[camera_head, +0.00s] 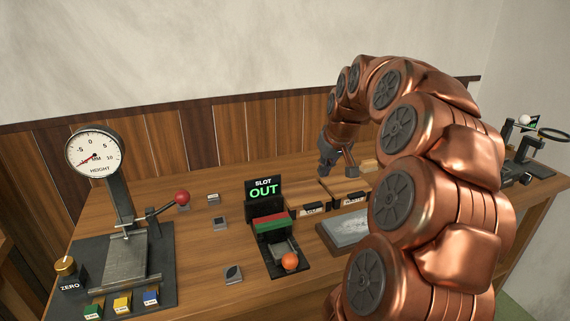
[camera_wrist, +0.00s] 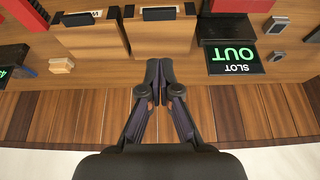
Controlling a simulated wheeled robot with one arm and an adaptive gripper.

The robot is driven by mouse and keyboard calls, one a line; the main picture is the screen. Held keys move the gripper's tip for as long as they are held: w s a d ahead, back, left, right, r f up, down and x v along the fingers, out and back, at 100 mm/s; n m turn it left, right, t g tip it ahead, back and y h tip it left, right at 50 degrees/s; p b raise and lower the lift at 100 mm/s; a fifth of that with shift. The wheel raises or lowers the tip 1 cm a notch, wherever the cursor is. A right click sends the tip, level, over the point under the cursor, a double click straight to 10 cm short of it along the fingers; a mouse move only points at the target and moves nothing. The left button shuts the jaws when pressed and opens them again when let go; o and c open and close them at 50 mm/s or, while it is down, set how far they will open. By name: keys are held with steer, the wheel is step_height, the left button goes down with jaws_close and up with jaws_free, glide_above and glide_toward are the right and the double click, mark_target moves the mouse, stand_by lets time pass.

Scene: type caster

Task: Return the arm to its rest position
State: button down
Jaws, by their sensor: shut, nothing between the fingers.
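My copper-coloured arm (camera_head: 430,190) rises on the right of the head view, arches over, and comes down towards the back of the table. My gripper (camera_head: 337,174) hangs above the table near the wooden bins, small and partly blurred in that view. In the wrist view my gripper (camera_wrist: 159,72) has its two dark fingers together, with nothing between them. The fingertips point towards the bins and touch nothing that I can see.
The black SLOT OUT sign (camera_head: 264,188) stands mid-table and also shows in the wrist view (camera_wrist: 234,58). A height gauge (camera_head: 95,152) with a red-knobbed lever (camera_head: 182,198) stands left. Labelled bins (camera_head: 312,196) and a grey plate (camera_head: 345,229) lie near my arm. A wood-panelled wall (camera_head: 190,138) runs behind.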

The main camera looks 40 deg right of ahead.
steer(key=s+a+f+n+g+y+p, duration=0.1)
steer(key=s+a, duration=0.2)
steer(key=a, duration=0.9)
steer(key=s+a+f+n+g+y+p, duration=0.1)
steer(key=s+a+n, duration=0.1)
steer(key=a, duration=1)
steer(key=s+a+f+g, duration=0.2)
steer(key=s+a, duration=0.3)
steer(key=s, duration=0.5)
steer(key=s+a+f+g+p, duration=0.1)
steer(key=s+a+f, duration=0.3)
steer(key=s, duration=0.6)
steer(key=shift+s+a+n+g, duration=0.2)
steer(key=shift+a+n+g, duration=0.2)
steer(key=shift+a+g, duration=0.55)
steer(key=shift+a+t, duration=0.1)
steer(key=shift+t, duration=0.15)
